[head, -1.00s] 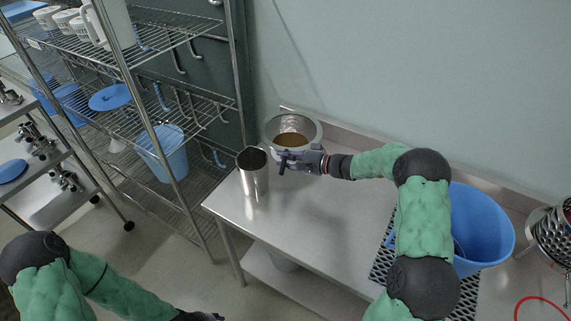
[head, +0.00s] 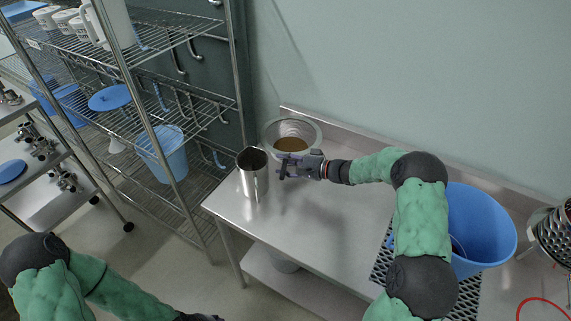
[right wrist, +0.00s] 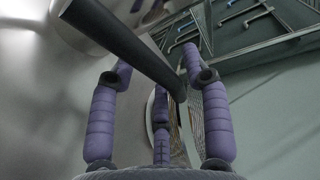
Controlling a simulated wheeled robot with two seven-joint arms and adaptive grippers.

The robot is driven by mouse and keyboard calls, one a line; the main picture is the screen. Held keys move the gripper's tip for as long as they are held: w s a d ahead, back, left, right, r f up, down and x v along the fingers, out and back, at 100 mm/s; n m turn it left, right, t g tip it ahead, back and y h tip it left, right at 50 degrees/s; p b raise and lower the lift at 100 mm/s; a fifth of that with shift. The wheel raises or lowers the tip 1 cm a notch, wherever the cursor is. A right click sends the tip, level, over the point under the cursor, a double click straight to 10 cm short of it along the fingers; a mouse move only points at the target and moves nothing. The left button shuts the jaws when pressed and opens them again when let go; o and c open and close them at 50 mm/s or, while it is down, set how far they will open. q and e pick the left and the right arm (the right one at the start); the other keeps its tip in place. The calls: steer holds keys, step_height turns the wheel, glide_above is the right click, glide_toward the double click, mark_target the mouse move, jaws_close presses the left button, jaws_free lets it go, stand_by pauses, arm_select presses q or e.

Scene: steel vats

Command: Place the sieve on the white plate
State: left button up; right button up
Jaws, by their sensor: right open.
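The sieve (head: 311,132) is a round grey metal bowl shape with a brownish bottom, at the back of the steel table near the wall. My right gripper (head: 283,168) is open just in front of it. In the right wrist view a dark bar, apparently the sieve's handle (right wrist: 125,45), passes between the spread purple fingers of that gripper (right wrist: 160,85). I cannot make out a white plate; whether one lies under the sieve is hidden. My left gripper (head: 203,317) only just shows at the bottom edge.
A tall steel cylinder (head: 253,178) stands left of my right gripper, close to it. A blue bucket (head: 482,225) is at the right by a perforated mat (head: 380,268). The table's middle is clear. A wire shelf (head: 180,110) stands at the left.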

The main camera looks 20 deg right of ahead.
steer(key=shift+r, duration=0.15)
steer(key=p+v, duration=0.1)
steer(key=v, duration=1.1)
steer(key=shift+p, duration=0.3)
